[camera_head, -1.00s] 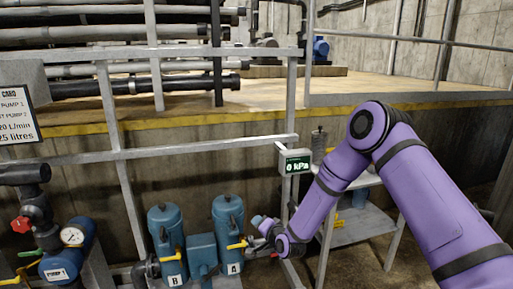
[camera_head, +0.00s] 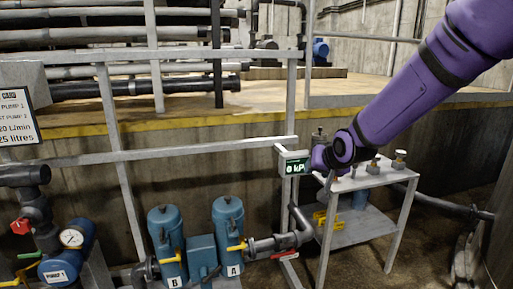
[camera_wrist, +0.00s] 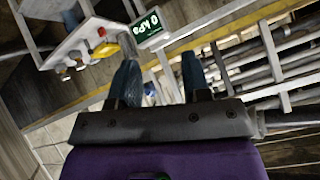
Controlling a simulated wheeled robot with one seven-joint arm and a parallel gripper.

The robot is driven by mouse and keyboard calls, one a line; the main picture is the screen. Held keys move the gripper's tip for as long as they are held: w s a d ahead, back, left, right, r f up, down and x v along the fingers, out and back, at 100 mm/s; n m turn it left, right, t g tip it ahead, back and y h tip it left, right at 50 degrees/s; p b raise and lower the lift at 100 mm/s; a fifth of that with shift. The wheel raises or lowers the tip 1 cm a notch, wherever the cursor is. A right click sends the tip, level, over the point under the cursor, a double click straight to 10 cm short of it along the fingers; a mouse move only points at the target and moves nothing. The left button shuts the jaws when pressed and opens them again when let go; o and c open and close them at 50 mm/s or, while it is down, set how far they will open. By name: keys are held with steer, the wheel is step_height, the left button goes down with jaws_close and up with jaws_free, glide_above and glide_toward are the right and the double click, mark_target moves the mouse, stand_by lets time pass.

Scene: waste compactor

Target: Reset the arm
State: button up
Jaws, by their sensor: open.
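My purple arm (camera_head: 430,85) comes in from the upper right in the head view, and its lower end is in front of the small table. My gripper (camera_wrist: 160,75) shows in the wrist view with two dark fingers spread apart and nothing between them. In the head view I cannot make out the fingers behind the arm's end. The kPa display (camera_head: 294,166) is just left of the arm's end. It also shows upside down beyond the fingers in the wrist view (camera_wrist: 147,26).
Blue filters A (camera_head: 228,225) and B (camera_head: 166,240) stand on the floor with yellow-handled valves. A white table (camera_head: 382,178) carries several small fittings, with yellow parts on its lower shelf. A grey railing (camera_head: 200,153) runs before a yellow-edged ledge. A pump with a gauge (camera_head: 72,237) stands at left.

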steer(key=s+d+r+g+h, duration=0.1)
steer(key=s+d+r, duration=0.35)
steer(key=s, duration=0.35)
steer(key=s+d+r+g+h, duration=0.1)
steer(key=s+d+r, duration=0.35)
steer(key=s, duration=0.25)
steer(key=s+d+r+g, duration=0.1)
steer(key=s+d, duration=0.1)
steer(key=s, duration=0.8)
steer(key=s+d+r+n+g, duration=0.1)
steer(key=s+d, duration=0.1)
steer(key=s, duration=0.8)
steer(key=shift+d+h, duration=0.15)
steer(key=shift+h, duration=0.25)
